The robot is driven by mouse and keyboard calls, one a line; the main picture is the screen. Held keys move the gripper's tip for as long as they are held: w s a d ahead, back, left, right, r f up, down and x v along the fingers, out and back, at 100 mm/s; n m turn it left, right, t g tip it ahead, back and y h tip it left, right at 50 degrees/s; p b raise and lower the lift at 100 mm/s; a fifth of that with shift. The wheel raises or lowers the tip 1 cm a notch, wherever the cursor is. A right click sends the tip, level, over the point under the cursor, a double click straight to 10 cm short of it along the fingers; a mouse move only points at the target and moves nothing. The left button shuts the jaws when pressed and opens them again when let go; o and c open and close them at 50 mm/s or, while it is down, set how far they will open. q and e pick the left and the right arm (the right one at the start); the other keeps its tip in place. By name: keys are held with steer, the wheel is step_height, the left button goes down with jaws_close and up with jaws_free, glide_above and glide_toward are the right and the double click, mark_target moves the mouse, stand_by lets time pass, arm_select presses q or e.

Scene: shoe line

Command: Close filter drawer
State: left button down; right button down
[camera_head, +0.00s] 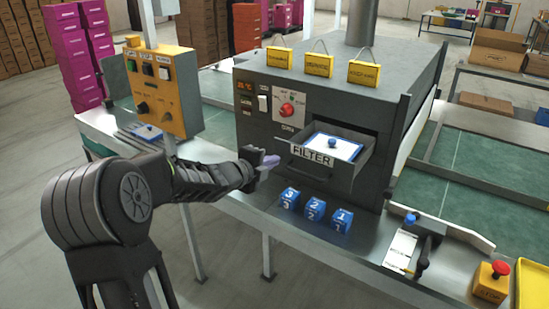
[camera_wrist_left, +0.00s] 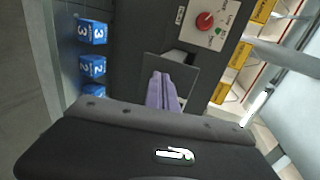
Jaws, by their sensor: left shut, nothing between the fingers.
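The grey filter drawer (camera_head: 322,173), labelled FILTER, stands pulled out of the front of the dark machine in the head view. A white filter panel with a blue rim and a blue knob (camera_head: 332,143) lies in it. My left gripper (camera_head: 268,161) is shut and empty, to the left of the drawer front, with its lilac fingers pointing towards it. In the left wrist view the fingers (camera_wrist_left: 163,82) are together in front of a dark grey panel that looks like the drawer front (camera_wrist_left: 187,76). I cannot tell whether they touch it. My right gripper is not in view.
Blue numbered cubes (camera_head: 314,208) stand on the metal ledge below the drawer. A red knob (camera_head: 287,109) is on the machine front, and yellow signs (camera_head: 318,65) stand on top. A yellow control box (camera_head: 160,90) is at left; a red button box (camera_head: 492,279) is at right.

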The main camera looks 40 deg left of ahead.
arm_select(q)
steer(key=shift+w, duration=0.8)
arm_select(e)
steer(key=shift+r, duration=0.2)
arm_select(q)
steer(key=shift+w, duration=0.1)
